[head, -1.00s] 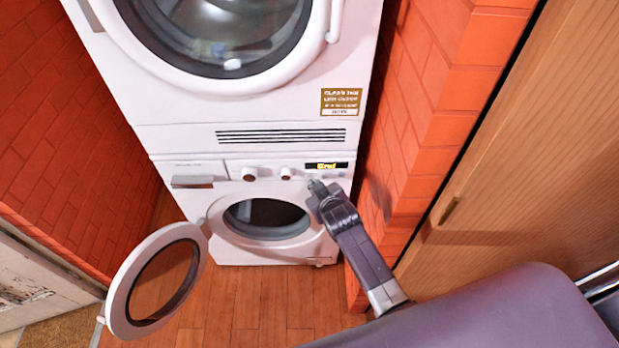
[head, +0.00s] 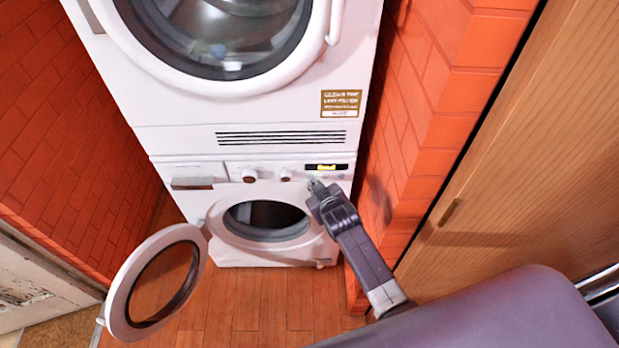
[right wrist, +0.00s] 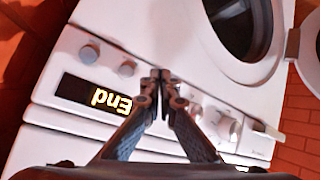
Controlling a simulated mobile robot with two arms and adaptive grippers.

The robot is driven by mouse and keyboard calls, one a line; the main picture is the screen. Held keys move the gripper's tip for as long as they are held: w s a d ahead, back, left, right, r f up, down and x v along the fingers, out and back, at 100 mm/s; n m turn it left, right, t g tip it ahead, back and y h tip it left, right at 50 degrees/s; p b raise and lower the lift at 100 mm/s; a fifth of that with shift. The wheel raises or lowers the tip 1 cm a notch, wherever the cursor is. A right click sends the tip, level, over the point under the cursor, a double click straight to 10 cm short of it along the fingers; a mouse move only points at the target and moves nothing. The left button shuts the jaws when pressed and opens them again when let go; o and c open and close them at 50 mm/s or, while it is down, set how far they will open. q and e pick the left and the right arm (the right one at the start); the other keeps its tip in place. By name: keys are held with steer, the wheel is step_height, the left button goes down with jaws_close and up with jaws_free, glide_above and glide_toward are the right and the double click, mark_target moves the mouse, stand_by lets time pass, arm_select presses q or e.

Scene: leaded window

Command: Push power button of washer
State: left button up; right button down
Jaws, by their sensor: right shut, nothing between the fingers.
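The white washer (head: 285,257) stands below a stacked upper machine, its round door (head: 118,300) swung open to the left. Its panel has a lit display (head: 326,167), which reads "End" upside down in the right wrist view (right wrist: 95,97). That view also shows two round grey buttons, one near the panel end (right wrist: 90,53) and one closer to the fingers (right wrist: 127,68). I cannot tell which is the power button. My right gripper (head: 315,184) is shut and empty, its tips just in front of the panel, beside the nearer button (right wrist: 160,73). Contact cannot be told. My left gripper is not in view.
The upper machine (head: 180,110) has a closed round door. Two dial knobs (head: 249,175) and a drawer (head: 192,183) are left of the display. A brick wall (head: 415,130) and wooden panel (head: 530,160) stand close on the right.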

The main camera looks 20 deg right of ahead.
steer(key=shift+w, duration=0.1)
stand_by(0.4)
steer(key=shift+w+d, duration=0.15)
steer(key=shift+w, duration=0.2)
steer(key=shift+r, duration=0.1)
steer(key=shift+s+p, duration=0.45)
steer(key=s+a+p, duration=0.2)
steer(key=s, duration=0.3)
steer(key=shift+s+p, duration=0.4)
